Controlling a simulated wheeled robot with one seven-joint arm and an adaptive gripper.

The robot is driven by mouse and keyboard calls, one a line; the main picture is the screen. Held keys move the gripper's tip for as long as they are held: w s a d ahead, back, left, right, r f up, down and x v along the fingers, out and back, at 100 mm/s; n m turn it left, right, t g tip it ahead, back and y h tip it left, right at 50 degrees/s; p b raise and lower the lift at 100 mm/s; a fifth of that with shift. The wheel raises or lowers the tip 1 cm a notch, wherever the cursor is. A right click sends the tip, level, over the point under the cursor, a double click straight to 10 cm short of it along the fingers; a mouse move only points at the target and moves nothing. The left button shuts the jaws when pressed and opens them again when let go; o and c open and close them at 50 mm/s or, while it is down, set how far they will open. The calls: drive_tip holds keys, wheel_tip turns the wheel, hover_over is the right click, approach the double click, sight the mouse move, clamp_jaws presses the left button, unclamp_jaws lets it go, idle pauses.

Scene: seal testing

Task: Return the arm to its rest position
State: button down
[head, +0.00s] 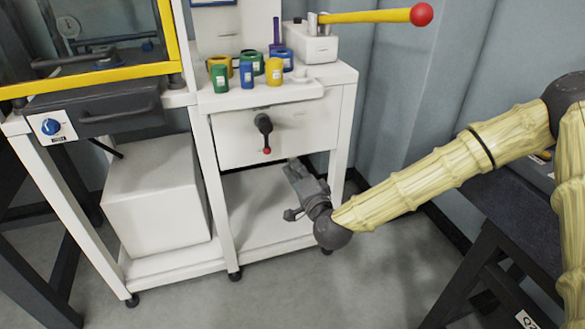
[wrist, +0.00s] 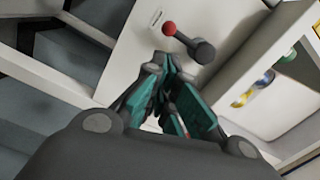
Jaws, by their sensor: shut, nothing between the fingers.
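My arm comes in from the right in the head view, in a pale yellow ribbed cover. My gripper (head: 293,168) is at its end, low in front of the white test bench (head: 345,105), just below the drawer-like front panel (head: 225,140). In the wrist view my gripper (wrist: 158,68) shows its dark fingers with teal pads close together and empty. A black lever with a red ball end (head: 264,128) sits on the panel above my gripper. It also shows ahead of the fingers in the wrist view (wrist: 190,42). I cannot tell the exact gap between them.
Several coloured rings and blocks, such as a yellow one (head: 274,72), stand on the bench top. A yellow handle with a red ball (head: 370,16) juts out to the right. A white box (head: 155,200) sits on the lower left shelf. A dark table (head: 500,235) stands at right.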

drive_tip(key=shift+d, duration=0.1)
drive_tip(key=s+d+f+n+g, duration=0.1)
drive_tip(key=s+f+n+g, duration=0.25)
drive_tip(key=s+f, duration=0.65)
drive_tip(key=s+d+f+n+g, duration=0.15)
drive_tip(key=s+f+g, duration=0.3)
drive_tip(key=f, duration=0.95)
drive_tip(key=s+d+f+n+g+h, duration=0.25)
drive_tip(key=s+d+f, duration=0.4)
drive_tip(key=s, duration=0.35)
drive_tip(key=s+d+f+n+g+h, duration=0.1)
drive_tip(key=s+d+f+g+h, duration=0.15)
drive_tip(key=s+d+f, duration=0.65)
drive_tip(key=s+d+n+g+h, duration=0.1)
drive_tip(key=s+d+g, duration=0.3)
drive_tip(key=s, duration=0.6)
wheel_tip(320, 180, up, 25)
drive_tip(key=d+p, duration=0.1)
drive_tip(key=p, duration=2.3)
drive_tip(key=shift+s+h, duration=0.3)
drive_tip(key=shift+s, duration=0.05)
